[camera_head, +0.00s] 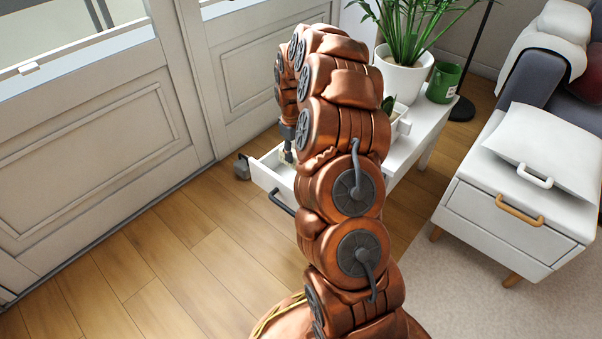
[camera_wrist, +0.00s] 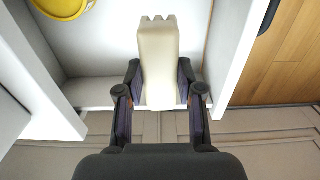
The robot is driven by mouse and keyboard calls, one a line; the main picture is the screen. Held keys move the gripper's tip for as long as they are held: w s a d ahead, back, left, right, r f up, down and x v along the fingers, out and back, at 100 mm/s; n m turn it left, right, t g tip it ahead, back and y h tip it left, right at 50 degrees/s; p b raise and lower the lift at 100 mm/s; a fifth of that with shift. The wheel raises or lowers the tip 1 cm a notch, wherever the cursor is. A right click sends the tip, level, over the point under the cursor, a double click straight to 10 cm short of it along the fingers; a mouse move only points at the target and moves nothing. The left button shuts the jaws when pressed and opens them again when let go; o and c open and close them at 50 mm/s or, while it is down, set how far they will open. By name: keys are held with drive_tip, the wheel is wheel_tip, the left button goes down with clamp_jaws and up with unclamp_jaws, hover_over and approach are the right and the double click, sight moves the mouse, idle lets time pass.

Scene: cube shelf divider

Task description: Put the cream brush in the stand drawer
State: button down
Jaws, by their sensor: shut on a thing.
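The cream brush (camera_wrist: 158,55) is gripped between the two dark fingers of my gripper (camera_wrist: 160,95) in the wrist view. Its notched end points to the top of that picture. The white stand drawer (camera_head: 264,176) is pulled open in the head view, with a dark bar handle (camera_head: 281,203). My gripper (camera_head: 287,150) points down at the drawer, and my arm hides much of the stand. In the wrist view the brush is over the drawer's white floor, between its side walls (camera_wrist: 245,50). I cannot tell whether the brush touches the floor.
A potted plant (camera_head: 404,72) and a green mug (camera_head: 442,82) stand on the white stand (camera_head: 424,125). A white cabinet (camera_head: 515,210) is at right. Wood floor (camera_head: 170,260) is clear at left.

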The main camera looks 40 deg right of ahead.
sight(294, 167)
wheel_tip(294, 167, down, 7)
drive_tip(key=shift+r+b, duration=0.1)
drive_tip(key=shift+b, duration=1.1)
drive_tip(key=c, duration=0.7)
unclamp_jaws()
